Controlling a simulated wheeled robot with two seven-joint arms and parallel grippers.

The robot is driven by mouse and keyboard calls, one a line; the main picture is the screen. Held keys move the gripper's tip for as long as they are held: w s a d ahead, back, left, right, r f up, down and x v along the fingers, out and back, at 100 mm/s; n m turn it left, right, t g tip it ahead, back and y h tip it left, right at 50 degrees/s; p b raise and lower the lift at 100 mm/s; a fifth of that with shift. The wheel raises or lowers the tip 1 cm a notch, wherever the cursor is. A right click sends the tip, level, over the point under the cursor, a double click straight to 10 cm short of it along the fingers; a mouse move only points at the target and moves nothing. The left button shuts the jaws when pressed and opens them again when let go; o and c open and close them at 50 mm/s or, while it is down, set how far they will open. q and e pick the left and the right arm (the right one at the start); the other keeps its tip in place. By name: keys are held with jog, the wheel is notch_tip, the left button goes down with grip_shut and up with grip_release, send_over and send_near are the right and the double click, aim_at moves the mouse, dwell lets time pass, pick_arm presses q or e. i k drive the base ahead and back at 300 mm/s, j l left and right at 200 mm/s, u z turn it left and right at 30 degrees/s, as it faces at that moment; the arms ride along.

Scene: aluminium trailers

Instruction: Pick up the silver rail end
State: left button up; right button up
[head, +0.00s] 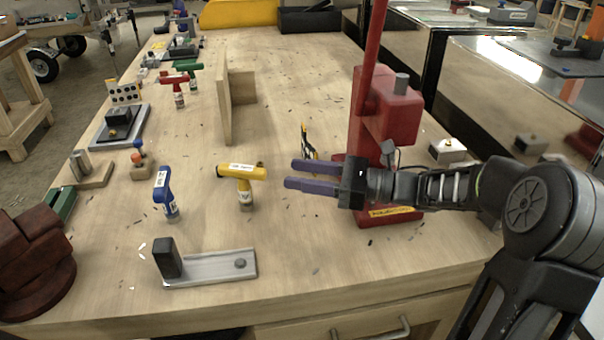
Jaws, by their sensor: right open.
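A flat silver rail piece (215,267) lies near the front edge of the wooden bench, with a black upright block on its left end and a round knob on its right end. It looks like the silver rail end. My right gripper (291,174) comes in from the right with its purple fingers apart and nothing between them. It is above the bench, behind and to the right of the silver piece and clear of it. My left gripper is not in view.
A yellow tool (241,175) stands left of my right gripper, and a blue tool (167,192) stands farther left. A tall red press (382,115) rises close behind my right gripper. A wooden upright panel (224,105) stands mid-bench. A dark red object (35,262) is at front left.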

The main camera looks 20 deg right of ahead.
aim_at(216, 267)
jog(key=k+j, duration=0.2)
jog(key=k, duration=0.3)
jog(key=k+j, duration=0.15)
jog(key=k, duration=0.3)
